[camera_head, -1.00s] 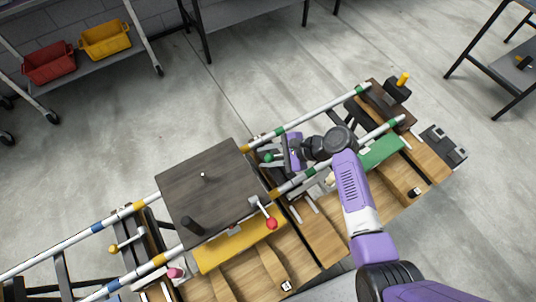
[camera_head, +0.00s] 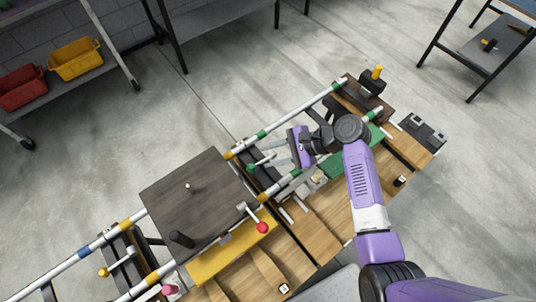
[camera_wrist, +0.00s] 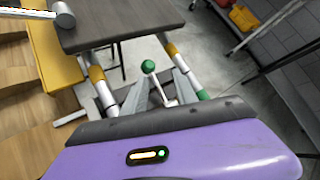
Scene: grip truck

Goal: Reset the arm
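My gripper (camera_head: 278,154) is over the middle of the rail frame, right of the dark square board (camera_head: 200,205). In the wrist view its two grey fingers (camera_wrist: 160,93) stand apart, open, with nothing held between them. A lever with a green ball (camera_wrist: 148,66) shows between and beyond the fingertips, near the dark board (camera_wrist: 130,20). It appears apart from the fingers, though the depth is hard to judge. My purple arm reaches in from the lower right of the head view, with the elbow bent over the frame.
A red-ball lever (camera_head: 262,227) and a yellow panel (camera_head: 230,260) sit at the board's near edge. White rails with coloured bands run along the frame. A yellow knob (camera_head: 377,72) stands at the far right end. Bins (camera_head: 76,58) are on a shelf at upper left; grey floor is clear beyond.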

